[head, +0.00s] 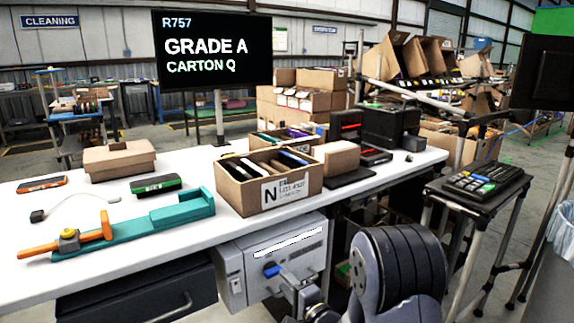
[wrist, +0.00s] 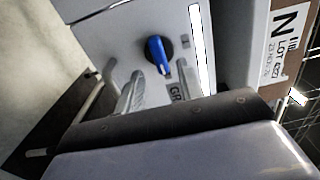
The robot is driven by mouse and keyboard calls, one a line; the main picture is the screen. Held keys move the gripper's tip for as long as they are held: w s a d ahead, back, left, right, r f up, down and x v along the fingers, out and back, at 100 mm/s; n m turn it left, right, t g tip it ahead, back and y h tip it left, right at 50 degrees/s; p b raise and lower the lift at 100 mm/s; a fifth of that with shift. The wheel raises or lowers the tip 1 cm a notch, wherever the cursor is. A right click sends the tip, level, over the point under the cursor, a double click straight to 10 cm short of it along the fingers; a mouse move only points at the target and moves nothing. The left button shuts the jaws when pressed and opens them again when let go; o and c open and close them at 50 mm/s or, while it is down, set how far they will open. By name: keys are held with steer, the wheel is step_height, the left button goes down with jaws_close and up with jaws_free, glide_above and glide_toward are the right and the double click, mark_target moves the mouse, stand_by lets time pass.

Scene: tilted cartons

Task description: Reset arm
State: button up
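My gripper (head: 290,283) is in front of a grey box-shaped unit (head: 240,268) fixed under the front of the white table. In the wrist view the two pale fingers of my gripper (wrist: 149,86) stand apart with a gap between them, and nothing shows between them. A blue knob (wrist: 156,54) on the unit lies just beyond the fingertips. The knob also shows in the head view (head: 271,270), close to the gripper's tip. Whether the fingers touch the knob or the panel cannot be told. Part of the unit's lettering is hidden by a finger.
An open carton marked N (head: 292,190) with several devices stands at the table's front edge, above the unit. A teal fixture with an orange handle (head: 150,225) lies to the left. A screen (head: 213,50) reads Grade A, Carton Q. A keypad stand (head: 475,182) stands at right.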

mark_target(277, 273)
steer(key=x, duration=0.3)
steer(key=shift+w+a, duration=0.2)
steer(key=shift+s+d+n+b, duration=0.1)
steer(key=shift+n+b, duration=0.5)
steer(key=shift+n, duration=0.3)
steer(key=n+b, duration=0.1)
steer(key=n, duration=0.1)
steer(key=shift+n, duration=0.3)
steer(key=n+b, duration=0.1)
steer(key=n, duration=0.1)
steer(key=shift+r+n, duration=0.1)
steer(key=shift+n, duration=0.2)
steer(key=shift+r+n, duration=0.1)
steer(key=shift+n, duration=0.2)
